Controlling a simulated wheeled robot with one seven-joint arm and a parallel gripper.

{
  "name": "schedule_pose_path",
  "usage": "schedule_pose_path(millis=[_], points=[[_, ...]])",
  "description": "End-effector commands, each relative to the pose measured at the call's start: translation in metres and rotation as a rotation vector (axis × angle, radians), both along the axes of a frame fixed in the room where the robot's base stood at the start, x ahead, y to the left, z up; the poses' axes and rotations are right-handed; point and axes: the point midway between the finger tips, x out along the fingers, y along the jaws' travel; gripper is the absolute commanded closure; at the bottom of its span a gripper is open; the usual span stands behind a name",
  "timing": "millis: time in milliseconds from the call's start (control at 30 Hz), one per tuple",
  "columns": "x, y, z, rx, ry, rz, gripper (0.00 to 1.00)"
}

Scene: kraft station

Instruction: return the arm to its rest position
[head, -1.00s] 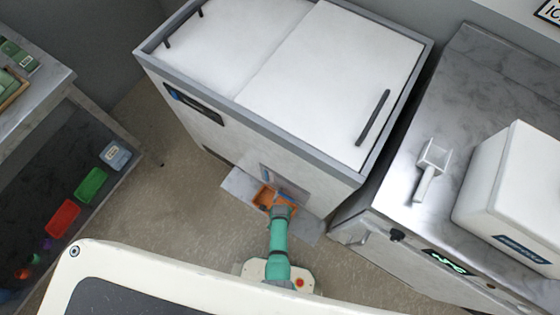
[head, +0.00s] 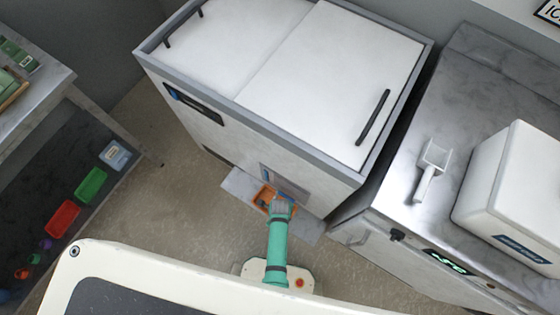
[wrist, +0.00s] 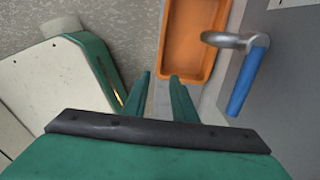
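My arm (head: 278,240) is green and reaches forward from my base to the front of the white chest unit (head: 300,110) in the head view. My gripper (wrist: 160,76) shows in the wrist view with its two green fingers apart and nothing between them. An orange tray (wrist: 188,50) lies beyond the fingertips, on a grey shelf at the foot of the unit. The tray also shows in the head view (head: 263,194), partly covered by my arm. In the head view my fingers cannot be made out.
A metal handle with a blue grip (wrist: 245,80) stands out close to the right of my fingers. A marble counter (head: 450,120) at right carries a white scoop (head: 430,170) and a white box (head: 520,200). A dark shelf (head: 50,190) with coloured bins is at left.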

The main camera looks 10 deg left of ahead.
Motion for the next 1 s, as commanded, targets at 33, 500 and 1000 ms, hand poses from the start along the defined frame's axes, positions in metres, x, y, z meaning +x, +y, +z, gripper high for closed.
schedule_pose_path(millis=[33,500,1000], points=[[0.0,0.0,0.0,0.0,0.0,0.0,0.75],[0.0,0.0,0.0,0.0,0.0,0.001,0.75],[-0.03,-0.011,0.051,-0.033,-0.322,0.466,0.75]])
